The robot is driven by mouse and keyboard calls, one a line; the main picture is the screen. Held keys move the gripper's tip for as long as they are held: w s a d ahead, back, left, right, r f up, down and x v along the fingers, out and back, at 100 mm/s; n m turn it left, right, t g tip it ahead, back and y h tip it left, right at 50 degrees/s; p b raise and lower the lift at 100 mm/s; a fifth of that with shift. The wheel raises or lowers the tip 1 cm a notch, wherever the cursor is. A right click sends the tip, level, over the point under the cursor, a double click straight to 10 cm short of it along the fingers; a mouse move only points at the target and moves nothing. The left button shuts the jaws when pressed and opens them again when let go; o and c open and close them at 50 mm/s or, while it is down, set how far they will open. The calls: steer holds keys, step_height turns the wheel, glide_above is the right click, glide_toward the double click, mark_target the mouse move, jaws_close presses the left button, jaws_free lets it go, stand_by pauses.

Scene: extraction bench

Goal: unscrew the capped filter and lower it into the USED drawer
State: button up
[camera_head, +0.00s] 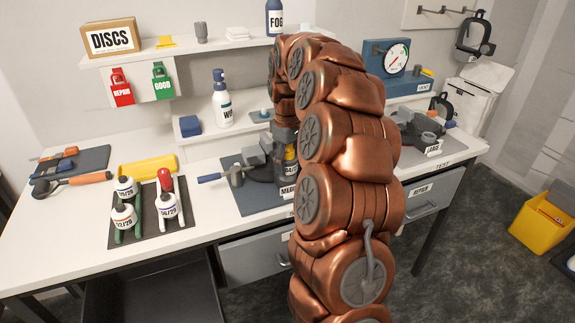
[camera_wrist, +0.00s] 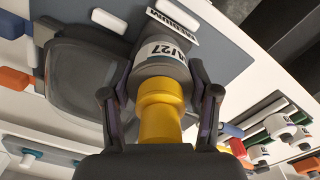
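My gripper (camera_wrist: 160,95) has one finger on each side of the filter. Whether the fingers press on it is unclear.
A drawer labelled REPAIR (camera_head: 436,196) is at the right. A black rack (camera_head: 147,222) with several white bottles stands left of the mat. A blue-handled tool (camera_head: 220,177) lies at the mat's left. The LARGE mask (camera_head: 425,130) sits at the right.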

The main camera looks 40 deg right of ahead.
steer(key=o, duration=0.4)
steer(key=shift+c, duration=0.2)
